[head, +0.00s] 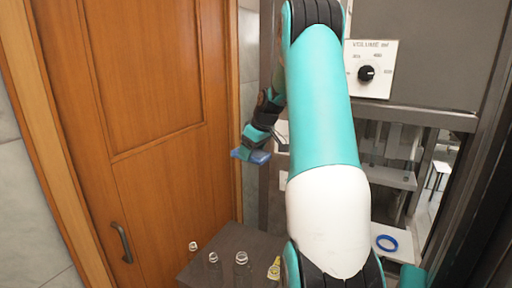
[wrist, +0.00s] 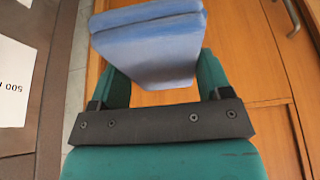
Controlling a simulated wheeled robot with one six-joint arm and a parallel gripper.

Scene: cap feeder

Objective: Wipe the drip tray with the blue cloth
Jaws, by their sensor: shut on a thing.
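The blue cloth (head: 252,156) is a folded, flat pad. My gripper (head: 264,146) is shut on it and holds it in the air in front of the wooden door, left of the machine. In the wrist view, the cloth (wrist: 150,42) sits between the two green fingers of my gripper (wrist: 160,80) and extends beyond them. I cannot make out the drip tray for certain. A white ledge (head: 402,236) low in the machine bears a blue ring (head: 387,243). My arm hides much of the machine's front.
A dark low table (head: 215,270) holds several small clear pieces (head: 241,258) and a yellowish one (head: 274,270). A wooden door (head: 150,120) with a handle (head: 121,242) stands at left. A volume dial (head: 366,73) is on the machine. A white label (wrist: 14,80) shows in the wrist view.

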